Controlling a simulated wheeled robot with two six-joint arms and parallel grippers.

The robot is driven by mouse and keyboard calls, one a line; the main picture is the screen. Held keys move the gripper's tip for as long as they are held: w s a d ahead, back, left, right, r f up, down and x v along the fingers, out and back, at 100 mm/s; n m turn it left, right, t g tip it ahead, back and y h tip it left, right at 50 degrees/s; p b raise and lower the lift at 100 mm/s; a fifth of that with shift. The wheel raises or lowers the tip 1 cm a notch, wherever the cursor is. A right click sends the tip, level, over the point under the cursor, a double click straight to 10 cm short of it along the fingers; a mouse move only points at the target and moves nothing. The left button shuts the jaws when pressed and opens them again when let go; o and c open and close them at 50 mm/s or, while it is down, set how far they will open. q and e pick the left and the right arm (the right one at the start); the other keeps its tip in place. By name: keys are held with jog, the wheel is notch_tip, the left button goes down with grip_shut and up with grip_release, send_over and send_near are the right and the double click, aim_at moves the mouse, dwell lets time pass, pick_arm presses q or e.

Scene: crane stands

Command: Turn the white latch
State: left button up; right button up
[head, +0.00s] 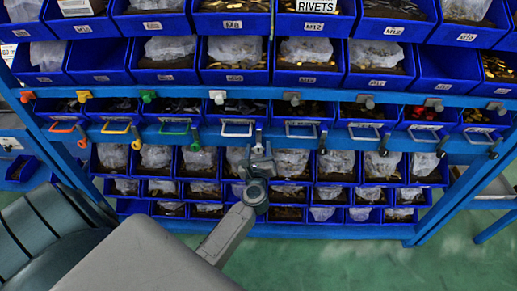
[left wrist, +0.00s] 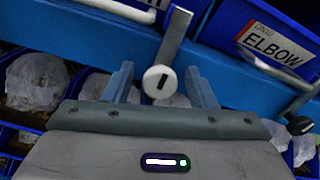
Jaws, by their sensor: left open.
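The white latch shows in the left wrist view as a round white knob (left wrist: 157,84) with a dark slot, on the end of a grey metal lever (left wrist: 175,38) against the blue beam. The lever stands close to upright, its top leaning a little right. My left gripper (left wrist: 158,70) is open, one finger on each side of the knob, with visible gaps. I cannot tell how deep the fingers reach. In the head view my left gripper (head: 261,157) is in front of the lower blue beam, below a white handle (head: 237,128), and partly hides the latch. My right gripper is not in view.
A black-knobbed latch (left wrist: 299,125) is to the right, under a bin labelled ELBOW (left wrist: 272,44). The blue rack (head: 330,141) holds rows of blue bins, with coloured handles and knobs along its beams. Green floor (head: 350,265) is clear at the lower right.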

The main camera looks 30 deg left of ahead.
pick_arm(q)
jog(key=shift+c, duration=0.2)
jog(key=c, duration=0.9)
jog(key=shift+c, duration=0.2)
